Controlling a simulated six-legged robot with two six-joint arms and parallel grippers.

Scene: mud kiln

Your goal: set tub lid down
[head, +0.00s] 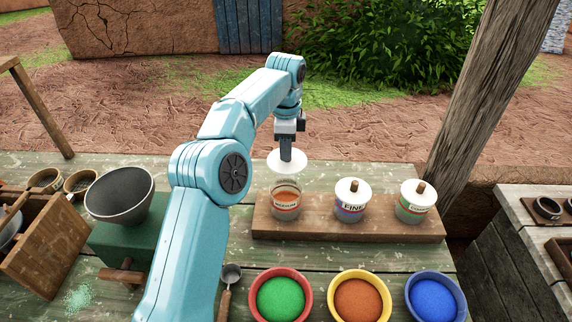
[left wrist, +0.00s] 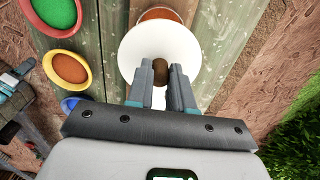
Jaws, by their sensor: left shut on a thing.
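A white round tub lid (head: 284,164) with a brown knob hangs from my left gripper (head: 287,158), just above the open medium tub (head: 286,205). In the left wrist view the fingers of my left gripper (left wrist: 160,72) are shut on the knob of the lid (left wrist: 135,48). Orange-brown content of the tub (left wrist: 160,14) shows past the lid's edge. The lid appears apart from the tub's rim. At the left edge of the left wrist view, a small grey and teal part seems to be my right gripper (left wrist: 14,78); its fingers are unclear.
A wooden board (head: 400,233) carries the medium tub and two lidded tubs, fine (head: 350,209) and another (head: 413,212). Green (head: 252,299), orange-brown (head: 331,299) and blue (head: 408,299) bowls stand in front. A dark hopper (head: 119,195) stands left. Bare bench shows behind the board.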

